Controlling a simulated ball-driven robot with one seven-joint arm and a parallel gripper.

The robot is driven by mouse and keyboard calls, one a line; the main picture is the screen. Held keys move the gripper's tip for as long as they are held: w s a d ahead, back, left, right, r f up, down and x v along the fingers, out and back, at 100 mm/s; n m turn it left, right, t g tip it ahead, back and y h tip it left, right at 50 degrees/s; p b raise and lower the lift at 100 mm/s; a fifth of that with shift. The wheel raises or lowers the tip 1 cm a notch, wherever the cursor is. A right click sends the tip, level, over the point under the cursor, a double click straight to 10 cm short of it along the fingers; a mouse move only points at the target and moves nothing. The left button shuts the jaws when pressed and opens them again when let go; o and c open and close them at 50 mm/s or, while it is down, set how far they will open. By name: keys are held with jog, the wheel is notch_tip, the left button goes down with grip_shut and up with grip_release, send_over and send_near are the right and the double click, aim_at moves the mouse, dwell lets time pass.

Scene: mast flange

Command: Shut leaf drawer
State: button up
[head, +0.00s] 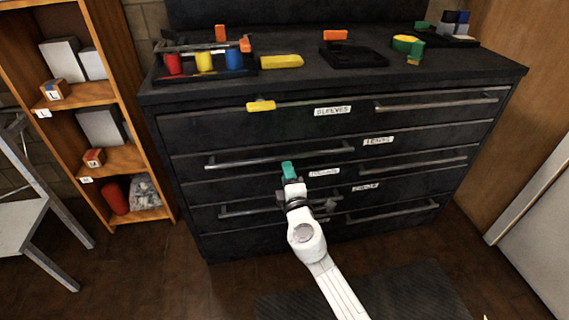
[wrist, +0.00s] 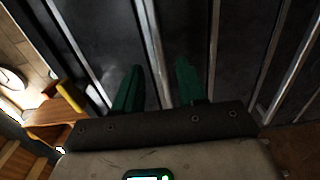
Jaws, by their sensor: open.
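The leaf drawer (head: 395,149) is the second front from the top of the dark cabinet, marked by a white label that seems to read LEAVES (head: 378,141). Its long bar handle (head: 250,161) is on the left half of that front. I cannot tell whether the drawer stands out from the cabinet. My gripper (head: 288,166) is in front of the cabinet, just below that handle in the head view. Contact with the front is not clear.
Other drawers with bar handles, such as the top right handle (head: 435,101), lie above and below. The cabinet top (head: 300,78) holds a tool rack and coloured blocks. A wooden shelf (head: 128,128) stands left, with a grey chair (head: 25,220). A dark mat (head: 400,292) lies on the floor.

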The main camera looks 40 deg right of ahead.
jog(key=shift+v, duration=1.3)
jog(key=s+d+f+m+g+h, duration=0.25)
jog(key=s+m+g, duration=0.55)
jog(key=s+m, duration=0.5)
jog(key=s+a+f+n+g+y, duration=0.1)
jog(key=s+a+f+g+y, duration=0.2)
jog(key=s+a+f+y, duration=0.45)
jog(key=s+a+f+n+g+y, duration=0.1)
jog(key=s+a+f+g+y, duration=0.3)
jog(key=s+a, duration=0.6)
notch_tip(320, 180, up, 22)
jog(key=t+p, duration=0.1)
jog(key=p, duration=1.8)
jog(key=shift+d+m+y+p, duration=0.25)
jog(key=shift+m+y+p, duration=0.05)
jog(key=shift+y+p, duration=0.1)
jog(key=shift+f, duration=0.15)
